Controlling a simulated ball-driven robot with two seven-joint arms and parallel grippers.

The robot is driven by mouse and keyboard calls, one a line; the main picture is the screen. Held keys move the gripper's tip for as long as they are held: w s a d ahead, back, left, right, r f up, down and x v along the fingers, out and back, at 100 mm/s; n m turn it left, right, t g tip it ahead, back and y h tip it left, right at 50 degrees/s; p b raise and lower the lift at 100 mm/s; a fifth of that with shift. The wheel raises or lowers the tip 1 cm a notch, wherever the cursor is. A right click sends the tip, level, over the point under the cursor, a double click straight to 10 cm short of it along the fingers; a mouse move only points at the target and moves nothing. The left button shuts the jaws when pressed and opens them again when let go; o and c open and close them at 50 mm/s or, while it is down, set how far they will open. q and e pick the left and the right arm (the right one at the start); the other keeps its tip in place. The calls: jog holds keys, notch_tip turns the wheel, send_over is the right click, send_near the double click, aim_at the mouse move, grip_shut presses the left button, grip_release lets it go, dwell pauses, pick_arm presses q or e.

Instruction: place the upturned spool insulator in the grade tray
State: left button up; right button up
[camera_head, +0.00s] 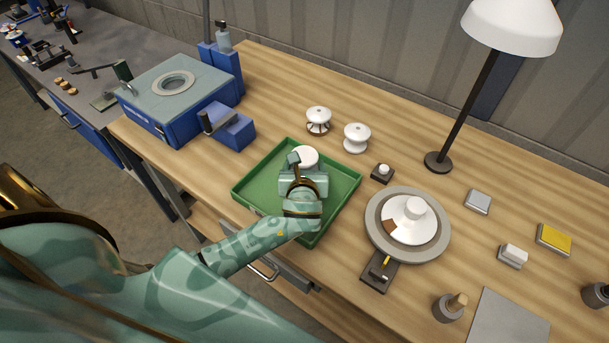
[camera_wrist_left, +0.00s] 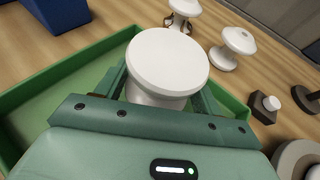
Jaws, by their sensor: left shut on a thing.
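A white spool insulator (camera_head: 306,156) is held in my left gripper (camera_head: 298,165), over the green grade tray (camera_head: 345,183). In the left wrist view the spool (camera_wrist_left: 167,62) shows its broad round end up, with the jaws (camera_wrist_left: 160,92) closed on it from both sides. The tray (camera_wrist_left: 40,105) lies around and beneath it; whether the spool's lower end touches the tray floor is hidden by the gripper. The tray floor that shows is bare. My right gripper is in neither view.
Two more spool insulators, one with brown marks (camera_head: 318,120) and one plain white (camera_head: 356,137), stand behind the tray. A turntable with a white disc insulator (camera_head: 408,220) is right of it. A blue machine (camera_head: 180,95) stands left. A lamp (camera_head: 440,160) rises at the back.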

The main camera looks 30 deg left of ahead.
pick_arm(q)
notch_tip(320, 180, down, 3)
jog(key=shift+r+b, duration=0.15)
jog(key=shift+b, duration=0.2)
jog(key=shift+r, duration=0.1)
jog(key=o, duration=1.3)
jog(key=shift+s, duration=0.1)
jog(key=shift+c, duration=0.2)
jog(key=shift+s+d, duration=0.1)
jog(key=p+v, duration=0.2)
jog(key=v, duration=0.9)
jog(key=shift+r, duration=0.1)
jog(key=shift+s+d+r, duration=0.1)
jog(key=shift+s+d, duration=0.05)
jog(key=shift+s, duration=0.15)
